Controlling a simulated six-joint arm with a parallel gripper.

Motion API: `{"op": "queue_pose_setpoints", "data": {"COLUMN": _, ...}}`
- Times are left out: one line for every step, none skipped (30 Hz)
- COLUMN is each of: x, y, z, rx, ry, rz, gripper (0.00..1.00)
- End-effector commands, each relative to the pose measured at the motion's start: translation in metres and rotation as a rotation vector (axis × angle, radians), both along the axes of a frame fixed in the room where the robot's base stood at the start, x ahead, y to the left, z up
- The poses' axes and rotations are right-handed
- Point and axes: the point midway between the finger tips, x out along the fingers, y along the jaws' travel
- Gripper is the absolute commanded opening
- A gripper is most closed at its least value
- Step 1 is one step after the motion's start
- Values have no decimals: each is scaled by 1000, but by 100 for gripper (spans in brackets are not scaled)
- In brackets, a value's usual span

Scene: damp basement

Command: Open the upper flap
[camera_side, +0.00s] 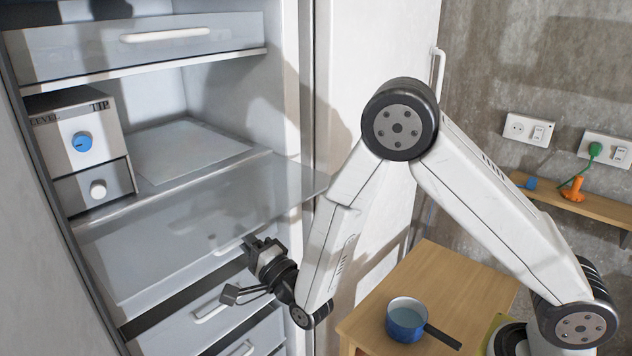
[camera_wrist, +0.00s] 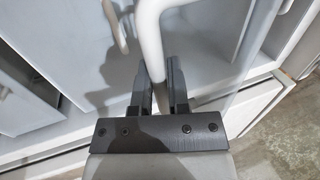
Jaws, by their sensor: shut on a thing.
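The freezer cabinet stands open at the left of the side view. A pale grey flap (camera_side: 255,195) is tilted out and down, nearly flat, in front of the compartment with the dial box. Another grey front (camera_side: 80,52) with a white handle (camera_side: 165,35) sits closed above it. My gripper (camera_side: 254,246) is low at the tilted flap's outer edge, shut on a white bar handle (camera_wrist: 150,38), which passes between its fingers in the wrist view. Which front this handle belongs to is not fully clear; it appears to be the tilted flap's.
Drawers with white handles (camera_side: 210,312) lie below. A box with a blue knob (camera_side: 82,141) stands inside the compartment. The open cabinet door (camera_side: 385,60) is behind my arm. A blue pot (camera_side: 405,322) stands on a wooden table (camera_side: 440,270) at right.

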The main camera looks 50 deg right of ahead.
Motion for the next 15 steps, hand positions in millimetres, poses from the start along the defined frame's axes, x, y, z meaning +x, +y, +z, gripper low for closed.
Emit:
{"op": "queue_pose_setpoints", "data": {"x": 0, "y": 0, "z": 1, "rx": 2, "ry": -3, "rz": 1, "gripper": 30}}
{"op": "queue_pose_setpoints", "data": {"x": 0, "y": 0, "z": 1, "rx": 1, "ry": -3, "rz": 0, "gripper": 39}}
{"op": "queue_pose_setpoints", "data": {"x": 0, "y": 0, "z": 1, "rx": 1, "ry": -3, "rz": 0, "gripper": 52}}
{"op": "queue_pose_setpoints", "data": {"x": 0, "y": 0, "z": 1, "rx": 1, "ry": -3, "rz": 0, "gripper": 53}}
{"op": "queue_pose_setpoints", "data": {"x": 0, "y": 0, "z": 1, "rx": 1, "ry": -3, "rz": 0, "gripper": 53}}
{"op": "queue_pose_setpoints", "data": {"x": 0, "y": 0, "z": 1, "rx": 1, "ry": -3, "rz": 0, "gripper": 53}}
{"op": "queue_pose_setpoints", "data": {"x": 0, "y": 0, "z": 1, "rx": 1, "ry": -3, "rz": 0, "gripper": 53}}
{"op": "queue_pose_setpoints", "data": {"x": 0, "y": 0, "z": 1, "rx": 1, "ry": -3, "rz": 0, "gripper": 53}}
{"op": "queue_pose_setpoints", "data": {"x": 0, "y": 0, "z": 1, "rx": 0, "ry": -3, "rz": 0, "gripper": 53}}
{"op": "queue_pose_setpoints", "data": {"x": 0, "y": 0, "z": 1, "rx": 0, "ry": -3, "rz": 0, "gripper": 53}}
{"op": "queue_pose_setpoints", "data": {"x": 0, "y": 0, "z": 1, "rx": 0, "ry": -3, "rz": 0, "gripper": 53}}
{"op": "queue_pose_setpoints", "data": {"x": 0, "y": 0, "z": 1, "rx": 0, "ry": -3, "rz": 0, "gripper": 53}}
{"op": "queue_pose_setpoints", "data": {"x": 0, "y": 0, "z": 1, "rx": 0, "ry": -3, "rz": 0, "gripper": 53}}
{"op": "queue_pose_setpoints", "data": {"x": -1, "y": 0, "z": 1, "rx": 0, "ry": -3, "rz": 0, "gripper": 53}}
{"op": "queue_pose_setpoints", "data": {"x": -2, "y": 0, "z": 0, "rx": 0, "ry": -2, "rz": 0, "gripper": 53}}
